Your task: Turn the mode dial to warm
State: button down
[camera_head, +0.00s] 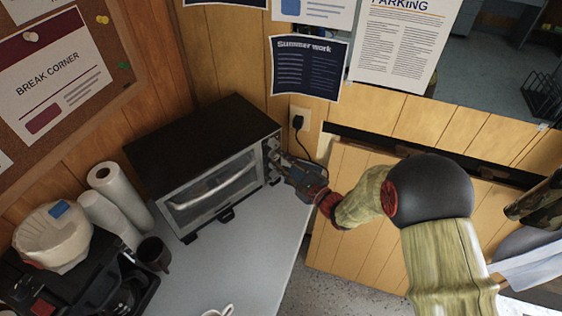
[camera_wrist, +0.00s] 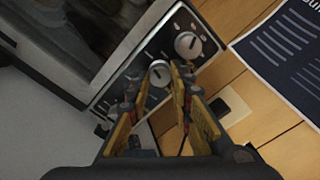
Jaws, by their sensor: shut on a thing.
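The toaster oven (camera_head: 205,165) stands on the grey counter, with its control panel at its right end. In the wrist view an upper dial (camera_wrist: 188,45) is clear of my fingers. A second dial (camera_wrist: 160,72), round and silvery with a dark pointer mark, sits between my fingertips. My gripper (camera_head: 283,166) is at the panel, and in the wrist view its yellow-padded fingers (camera_wrist: 160,82) are shut on this second dial. The dial labels are too small to read, so I cannot tell which setting it points to. My fingers hide the lower panel.
A black plug in a wall outlet (camera_head: 299,118) is just behind the oven's right side, its cord hanging near my gripper. Paper rolls (camera_head: 118,188), a dark mug (camera_head: 154,254) and a coffee maker (camera_head: 80,278) stand left. The counter (camera_head: 235,255) before the oven is mostly clear.

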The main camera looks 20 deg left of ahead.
jog(key=c, duration=1.6)
grip_release()
jog(key=v, duration=1.2)
jog(key=shift+f, duration=0.1)
